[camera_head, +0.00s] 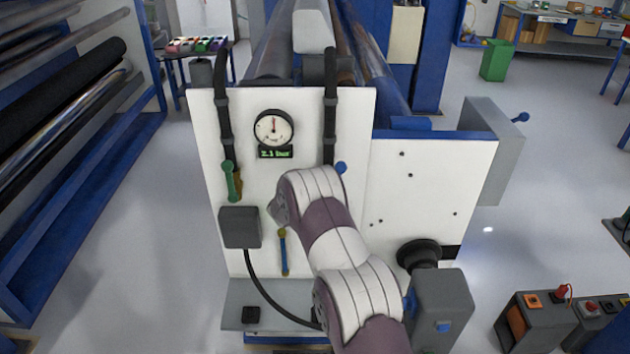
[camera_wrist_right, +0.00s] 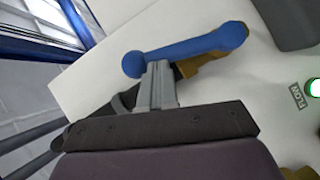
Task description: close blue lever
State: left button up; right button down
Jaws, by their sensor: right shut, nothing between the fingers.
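The blue lever (camera_wrist_right: 185,50) with rounded ends lies across the upper middle of the right wrist view, slightly tilted, in front of a brass valve body (camera_wrist_right: 203,66). In the head view only a blue knob (camera_head: 341,168), apparently its end, shows beside the right black pipe; my right arm hides the rest. My right gripper (camera_wrist_right: 157,70) is shut and empty, its fingertips at the lever's lower edge near its left end. I cannot tell whether they touch. In the head view the right gripper is hidden behind my arm. My left gripper is not in view.
The white panel (camera_head: 290,190) carries a gauge (camera_head: 273,128), a green lever (camera_head: 230,181), a blue-and-yellow bar (camera_head: 283,252) and a grey box (camera_head: 240,227) with a cable. A black knob (camera_head: 419,254) and grey housing (camera_head: 440,305) stand right of my arm. Floor on the left is clear.

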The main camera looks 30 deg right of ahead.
jog(key=s+d+f+m+t+y+b, duration=0.1)
jog(key=s+d+f+m+y+b, duration=0.3)
jog(key=b, duration=0.5)
jog(key=shift+s+d+f+m+t+y+b, duration=0.35)
jog(key=shift+d+f+m+y, duration=0.7)
jog(key=shift+d, duration=0.75)
jog(key=shift+w+r, duration=0.1)
jog(key=shift+d+r, duration=0.1)
jog(key=shift+r, duration=0.05)
